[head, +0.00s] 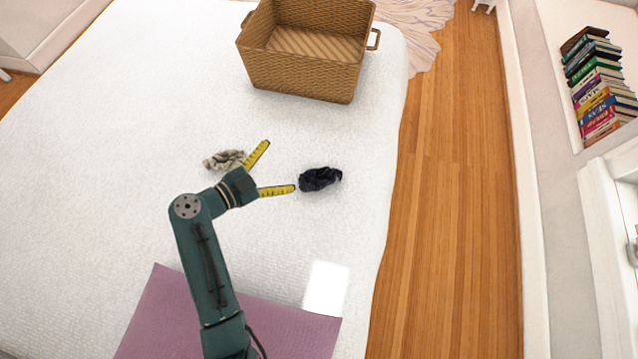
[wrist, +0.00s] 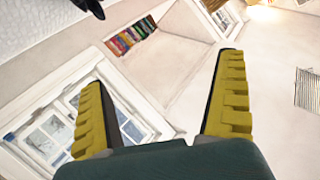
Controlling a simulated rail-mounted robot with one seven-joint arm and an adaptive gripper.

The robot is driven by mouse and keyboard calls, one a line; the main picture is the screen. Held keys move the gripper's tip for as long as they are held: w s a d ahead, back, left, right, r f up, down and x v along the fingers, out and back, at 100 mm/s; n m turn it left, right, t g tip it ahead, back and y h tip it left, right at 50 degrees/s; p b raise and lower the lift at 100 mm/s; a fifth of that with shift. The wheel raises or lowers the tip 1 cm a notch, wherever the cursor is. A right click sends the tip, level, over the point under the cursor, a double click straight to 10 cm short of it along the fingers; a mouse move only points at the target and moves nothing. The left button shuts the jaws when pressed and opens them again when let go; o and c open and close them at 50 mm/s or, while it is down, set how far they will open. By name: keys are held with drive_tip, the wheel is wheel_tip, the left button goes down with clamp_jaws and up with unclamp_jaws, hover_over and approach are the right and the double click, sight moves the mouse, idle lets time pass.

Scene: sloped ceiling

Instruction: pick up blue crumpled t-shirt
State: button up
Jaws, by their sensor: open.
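A dark blue, nearly black crumpled cloth (head: 320,179) lies on the white bed, just right of my gripper (head: 276,168) in the head view. My gripper is open and empty, with its yellow fingers spread to the right. The lower finger's tip is close to the cloth's left side; I cannot tell if they touch. In the wrist view, my gripper (wrist: 165,105) points at the wall and windows, and a dark piece of cloth (wrist: 90,7) shows at the top left edge, outside the fingers.
A beige-grey crumpled cloth (head: 224,160) lies left of my gripper. A wicker basket (head: 305,75) stands at the bed's far end. A mauve cloth (head: 270,327) covers the near part of the bed (head: 120,130).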

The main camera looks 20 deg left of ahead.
sight(303, 183)
drive_tip(key=s+f+n+g+b, duration=0.1)
drive_tip(key=s+f+g, duration=0.25)
drive_tip(key=f, duration=0.55)
drive_tip(key=shift+t, duration=0.35)
drive_tip(key=b+x, duration=0.4)
drive_tip(key=x, duration=0.5)
drive_tip(key=shift+w+d, duration=0.3)
drive_tip(key=b+x, duration=0.3)
drive_tip(key=x, duration=0.1)
drive_tip(key=shift+w+d+f+b, duration=0.2)
drive_tip(key=shift+d+f+b, duration=0.05)
drive_tip(key=shift+b, duration=0.15)
drive_tip(key=shift+w+d, duration=0.15)
drive_tip(key=shift+w, duration=0.2)
drive_tip(key=shift+r, duration=0.1)
drive_tip(key=shift+s, duration=0.1)
drive_tip(key=c, duration=1.4)
